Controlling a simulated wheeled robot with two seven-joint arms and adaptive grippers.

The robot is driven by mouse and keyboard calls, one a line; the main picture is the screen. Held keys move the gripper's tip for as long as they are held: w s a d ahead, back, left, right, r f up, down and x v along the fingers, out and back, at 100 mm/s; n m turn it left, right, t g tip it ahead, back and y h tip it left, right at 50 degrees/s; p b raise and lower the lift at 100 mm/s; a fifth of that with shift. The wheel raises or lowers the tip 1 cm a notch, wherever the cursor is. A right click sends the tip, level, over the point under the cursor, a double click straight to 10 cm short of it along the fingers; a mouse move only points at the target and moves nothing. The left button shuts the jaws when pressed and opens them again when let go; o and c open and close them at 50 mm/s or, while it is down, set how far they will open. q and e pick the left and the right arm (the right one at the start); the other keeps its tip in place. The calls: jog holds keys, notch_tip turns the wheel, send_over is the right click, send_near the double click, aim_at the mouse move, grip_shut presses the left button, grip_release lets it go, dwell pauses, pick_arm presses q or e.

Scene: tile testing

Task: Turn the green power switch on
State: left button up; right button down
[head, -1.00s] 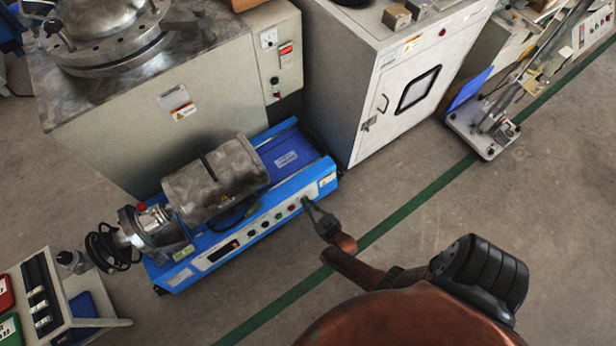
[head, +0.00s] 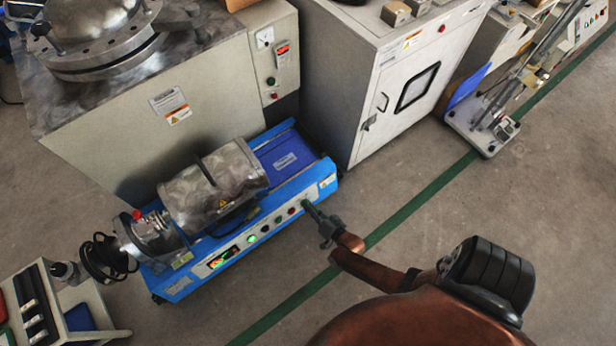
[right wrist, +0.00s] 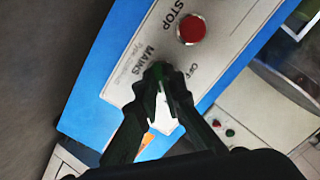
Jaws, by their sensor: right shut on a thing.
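The blue test machine (head: 327,184) stands on the floor with a pale control panel (head: 216,252) along its front edge. My right gripper (head: 307,206) is at the right end of this panel. In the right wrist view my right gripper (right wrist: 158,72) is shut on the green power switch (right wrist: 157,67), beside the printed word MAINS. The fingers hide most of the switch. The panel display (head: 223,257) is lit, and a green lamp (head: 252,239) glows beside it. My left gripper is not in view.
A red STOP button (right wrist: 191,29) sits close to my fingers on the panel. A metal drum (head: 215,185) lies on the machine. A grey cabinet (head: 350,90) stands behind it. The floor (head: 400,245) to the right is clear, with a green line across it.

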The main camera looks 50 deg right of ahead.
jog(key=shift+w+d+r+m, duration=0.2)
jog(key=shift+w+r+m, duration=0.1)
jog(key=shift+w+r, duration=0.1)
jog(key=shift+d, duration=0.15)
jog(key=c, duration=2.1)
grip_release()
jog(key=shift+s+f, duration=0.15)
jog(key=v, duration=1.2)
jog(key=shift+s+f, duration=0.1)
jog(key=shift+f, duration=0.05)
